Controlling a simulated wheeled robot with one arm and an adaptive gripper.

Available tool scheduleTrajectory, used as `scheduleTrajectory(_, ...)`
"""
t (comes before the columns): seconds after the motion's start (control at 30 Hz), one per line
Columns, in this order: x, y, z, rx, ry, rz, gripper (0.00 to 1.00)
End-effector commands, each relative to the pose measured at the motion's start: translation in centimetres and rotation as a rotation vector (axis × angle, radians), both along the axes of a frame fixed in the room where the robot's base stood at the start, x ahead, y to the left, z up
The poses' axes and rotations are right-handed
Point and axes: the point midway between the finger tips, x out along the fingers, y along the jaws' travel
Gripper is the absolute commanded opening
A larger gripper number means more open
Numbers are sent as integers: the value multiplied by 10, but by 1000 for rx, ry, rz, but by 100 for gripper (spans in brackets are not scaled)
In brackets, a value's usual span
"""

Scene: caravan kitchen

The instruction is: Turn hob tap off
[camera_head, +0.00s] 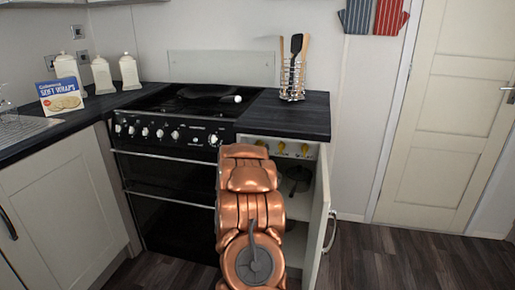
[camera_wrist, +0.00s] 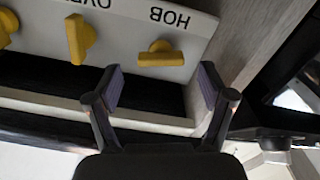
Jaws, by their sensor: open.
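The hob tap (camera_wrist: 160,54) is a yellow lever tap on a white panel (camera_wrist: 200,32) in the wrist view, by the upside-down word HOB. Its handle lies sideways, across the picture. The oven tap (camera_wrist: 78,40) to its left has its handle upright in the picture. My gripper (camera_wrist: 161,88) is open and empty. Its two fingers are spread below the hob tap in the picture, apart from it, with the tap between their lines. In the head view the panel (camera_head: 293,149) with yellow taps is in the open cupboard; my arm hides the gripper.
The cupboard door (camera_head: 318,215) stands open to the right of my arm. The black cooker (camera_head: 165,195) is on the left. A utensil rack (camera_head: 292,78) stands on the worktop above. The floor (camera_head: 400,260) on the right is clear.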

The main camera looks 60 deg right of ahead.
Motion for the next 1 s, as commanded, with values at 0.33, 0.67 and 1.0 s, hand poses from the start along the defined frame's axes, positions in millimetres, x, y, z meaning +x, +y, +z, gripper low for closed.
scheduleTrajectory(0.33, 11, -27, 0, -1, 0, 1, 81)
scheduleTrajectory(0.67, 12, -29, 0, 1, 0, 2, 80)
scheduleTrajectory(1.0, 12, -29, 0, 1, 0, 2, 45)
